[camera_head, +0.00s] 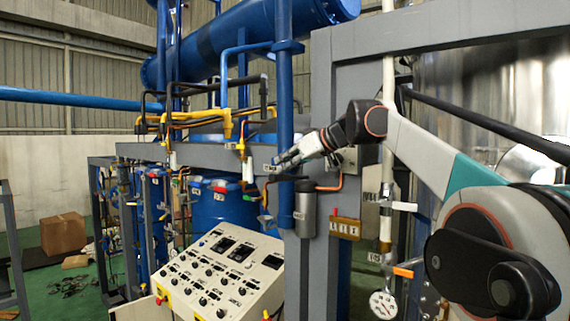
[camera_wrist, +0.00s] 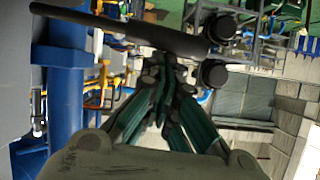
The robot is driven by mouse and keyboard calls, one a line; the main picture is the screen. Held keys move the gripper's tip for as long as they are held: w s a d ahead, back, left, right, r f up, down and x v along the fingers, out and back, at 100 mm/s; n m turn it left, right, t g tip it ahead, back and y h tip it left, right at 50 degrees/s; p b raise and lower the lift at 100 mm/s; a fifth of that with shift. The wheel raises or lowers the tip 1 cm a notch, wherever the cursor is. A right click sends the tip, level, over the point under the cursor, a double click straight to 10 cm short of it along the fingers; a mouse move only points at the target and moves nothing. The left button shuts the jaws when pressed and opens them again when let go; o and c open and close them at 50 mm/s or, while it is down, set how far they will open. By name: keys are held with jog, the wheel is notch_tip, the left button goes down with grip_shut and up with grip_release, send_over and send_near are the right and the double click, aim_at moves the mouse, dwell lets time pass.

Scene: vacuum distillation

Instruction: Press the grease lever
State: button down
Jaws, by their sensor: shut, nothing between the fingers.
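A grey cylinder (camera_head: 305,212) with an orange pipe is fixed to the grey post in the head view. A thin dark bar (camera_head: 283,178) reaches left from its top and looks like the grease lever. My gripper (camera_head: 277,162) is just above this bar, pointing left, with its fingers closed and empty. In the wrist view a long dark bar (camera_wrist: 125,27), probably the same lever, crosses beyond the fingertips of my gripper (camera_wrist: 166,62). Whether the fingers touch it I cannot tell.
A blue vertical pipe (camera_head: 285,120) stands right behind my gripper. The grey post (camera_head: 340,100) is close to my wrist. A control panel (camera_head: 222,272) with knobs is below. A dial gauge (camera_head: 383,304) hangs at the lower right.

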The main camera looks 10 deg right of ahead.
aim_at(281, 180)
jog(key=shift+s+a+f+n+h+b, duration=0.1)
jog(key=shift+a+f+n+h+b, duration=0.15)
jog(key=shift+f, duration=0.2)
jog(key=shift+s+f+n+h+b, duration=0.1)
jog(key=shift+f+n+b, duration=0.05)
jog(key=shift+f+b, duration=0.25)
jog(key=f, duration=0.1)
jog(key=f+n+t+b, duration=0.1)
jog(key=f+n+h+b, duration=0.1)
jog(key=f, duration=0.1)
jog(key=shift+s+a, duration=0.2)
jog(key=shift+a, duration=0.1)
jog(key=shift+f+b, duration=0.55)
jog(key=shift+f, duration=0.2)
jog(key=r+p, duration=0.1)
jog(key=a+r+p, duration=0.1)
jog(key=r+p, duration=0.1)
jog(key=r, duration=0.1)
jog(key=shift+s+a+r, duration=0.1)
jog(key=shift+s+a, duration=0.05)
jog(key=shift+a, duration=0.2)
jog(key=b+v, duration=0.2)
jog(key=v, duration=0.8)
jog(key=shift+s+f, duration=0.2)
jog(key=shift+f, duration=0.1)
jog(key=shift+w+a, duration=0.1)
